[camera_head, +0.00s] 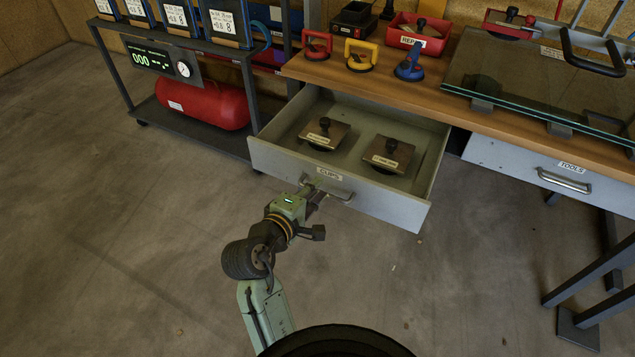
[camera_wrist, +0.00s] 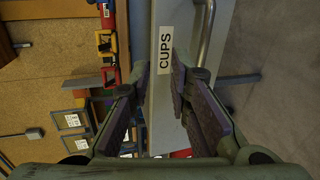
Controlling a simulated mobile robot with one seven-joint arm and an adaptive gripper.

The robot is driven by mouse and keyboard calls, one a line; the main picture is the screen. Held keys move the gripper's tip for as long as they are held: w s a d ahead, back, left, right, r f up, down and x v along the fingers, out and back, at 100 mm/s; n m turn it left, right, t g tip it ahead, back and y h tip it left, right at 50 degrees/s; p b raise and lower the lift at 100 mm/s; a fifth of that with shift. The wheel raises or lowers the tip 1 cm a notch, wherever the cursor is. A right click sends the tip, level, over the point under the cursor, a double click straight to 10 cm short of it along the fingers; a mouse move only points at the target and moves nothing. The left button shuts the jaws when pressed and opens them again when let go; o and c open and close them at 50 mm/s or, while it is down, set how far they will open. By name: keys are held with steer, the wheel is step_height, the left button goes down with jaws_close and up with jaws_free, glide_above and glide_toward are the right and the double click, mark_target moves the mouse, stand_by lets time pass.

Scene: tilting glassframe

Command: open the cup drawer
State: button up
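The cup drawer (camera_head: 403,211), grey and labelled CUPS, stands pulled well out from under the bench. Two square plates with dark knobs (camera_head: 324,133) (camera_head: 387,154) lie inside it. Its bar handle (camera_head: 338,191) is on the front, below the label; it also shows in the wrist view (camera_wrist: 207,32). My gripper (camera_head: 311,191) is at the handle's left end. In the wrist view its fingers (camera_wrist: 160,72) are apart, with the drawer front and label between and beyond them. The handle runs behind the right finger, not visibly between the fingers; contact is unclear.
The wooden bench (camera_head: 420,87) carries red, yellow and blue suction lifters, a red bin (camera_head: 417,34) and glass panes (camera_head: 545,85). A closed TOOLS drawer (camera_head: 550,172) is at right. A cart with a red tank (camera_head: 202,101) stands at left. The floor before the drawer is clear.

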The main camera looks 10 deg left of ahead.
steer(key=v, duration=0.2)
steer(key=p+v, duration=0.1)
steer(key=f+v, duration=0.1)
steer(key=v, duration=0.1)
steer(key=shift+s+a+r, duration=0.1)
steer(key=shift+s+a, duration=0.05)
steer(key=shift+s, duration=0.3)
steer(key=shift+w+p, duration=0.1)
steer(key=shift+p, duration=0.55)
